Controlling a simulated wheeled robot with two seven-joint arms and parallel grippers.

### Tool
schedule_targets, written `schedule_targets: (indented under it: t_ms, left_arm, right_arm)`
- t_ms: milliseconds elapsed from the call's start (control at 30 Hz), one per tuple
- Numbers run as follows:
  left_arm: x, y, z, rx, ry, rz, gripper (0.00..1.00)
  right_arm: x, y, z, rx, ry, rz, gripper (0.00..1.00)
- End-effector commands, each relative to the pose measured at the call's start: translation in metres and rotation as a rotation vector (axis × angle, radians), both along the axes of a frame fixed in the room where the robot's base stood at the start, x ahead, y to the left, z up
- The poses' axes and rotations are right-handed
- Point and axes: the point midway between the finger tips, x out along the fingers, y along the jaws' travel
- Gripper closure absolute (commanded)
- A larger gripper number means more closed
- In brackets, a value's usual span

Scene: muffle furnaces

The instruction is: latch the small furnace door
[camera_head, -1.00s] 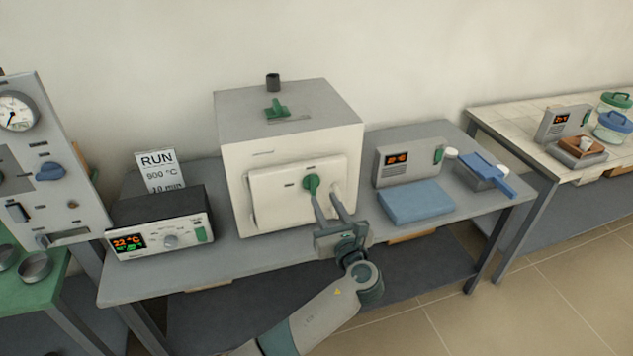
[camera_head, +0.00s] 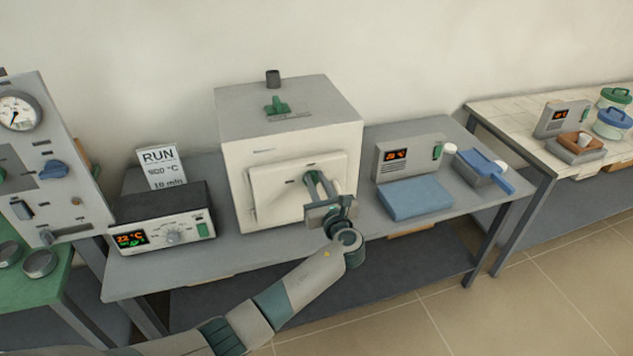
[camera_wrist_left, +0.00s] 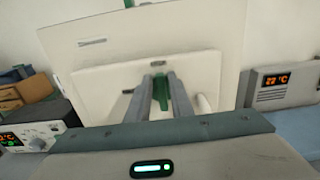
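The small furnace (camera_head: 240,150) is a cream box with a grey top in the middle of the bench. Its pale door (camera_head: 275,195) lies against the front; whether a slight gap remains I cannot tell. The green door latch handle (camera_head: 311,177) is partly hidden by my left gripper (camera_head: 319,183). In the left wrist view the latch handle (camera_wrist_left: 160,92) stands upright between the two grey fingers of my left gripper (camera_wrist_left: 160,84), which are close together on either side of it. The door also shows there (camera_wrist_left: 105,95). My right gripper is not in view.
A controller (camera_head: 160,220) stands left of the furnace with a RUN card (camera_head: 158,166) behind it. A grey display unit (camera_head: 408,160), a blue pad (camera_head: 414,198) and a blue-handled tool (camera_head: 487,171) lie to the right. A gauge panel (camera_head: 40,160) stands far left.

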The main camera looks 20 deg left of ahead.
Motion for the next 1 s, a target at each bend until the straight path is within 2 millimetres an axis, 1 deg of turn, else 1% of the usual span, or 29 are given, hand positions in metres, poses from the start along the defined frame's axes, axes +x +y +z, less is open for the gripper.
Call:
schedule_targets:
  t_ms: [33, 67, 367, 567, 767, 1000]
  left_arm:
    - [0.0, 0.0, 0.0, 0.0, 0.0, 0.0, 0.93]
    - [0.0, 0.0, 0.0, 0.0, 0.0, 0.0, 1.0]
    - [0.0, 0.0, 0.0, -0.007, -0.004, 0.0, 1.0]
    - [-0.001, 0.001, -0.001, -0.045, -0.03, -0.001, 1.0]
    - [-0.003, 0.003, -0.003, -0.13, -0.086, 0.0, 1.0]
    - [-0.006, 0.006, -0.006, -0.291, -0.194, 0.0, 1.0]
  right_arm:
    - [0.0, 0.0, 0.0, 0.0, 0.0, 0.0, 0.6]
    - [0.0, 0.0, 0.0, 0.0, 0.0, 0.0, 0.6]
    - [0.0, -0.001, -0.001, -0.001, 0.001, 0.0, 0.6]
    - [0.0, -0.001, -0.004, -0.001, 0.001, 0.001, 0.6]
    - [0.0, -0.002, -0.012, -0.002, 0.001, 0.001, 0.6]
    - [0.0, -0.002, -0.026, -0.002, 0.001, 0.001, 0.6]
